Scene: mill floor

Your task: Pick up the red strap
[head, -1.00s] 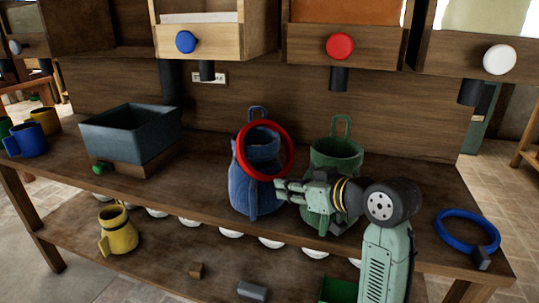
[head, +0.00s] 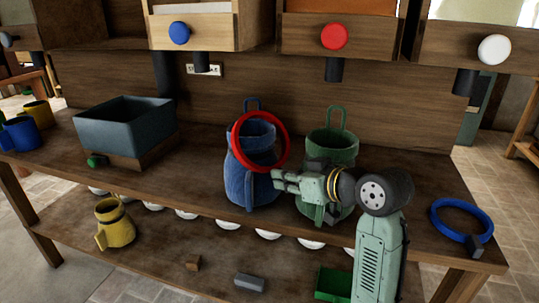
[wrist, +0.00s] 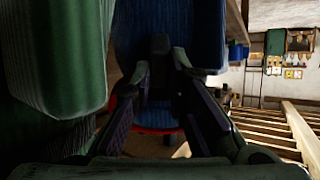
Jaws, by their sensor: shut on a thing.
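The red strap (head: 286,143) is a round loop standing upright in front of the blue sack (head: 238,182) on the bench. My gripper (head: 277,182) is at the lower right of the loop, beside the blue sack and in front of the green sack (head: 338,150). In the wrist view my gripper (wrist: 160,70) is shut on a dark block between its fingers, which looks like the strap's buckle. Part of the red strap (wrist: 155,131) shows below the fingers there. The fingers hide the block in the head view.
A blue strap (head: 436,222) with a dark buckle lies at the bench's right. A grey-blue bin (head: 125,130) and mugs stand at the left. Drawers with blue, red and white knobs hang above. The lower shelf (head: 150,250) holds a yellow jug (head: 117,232) and small blocks.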

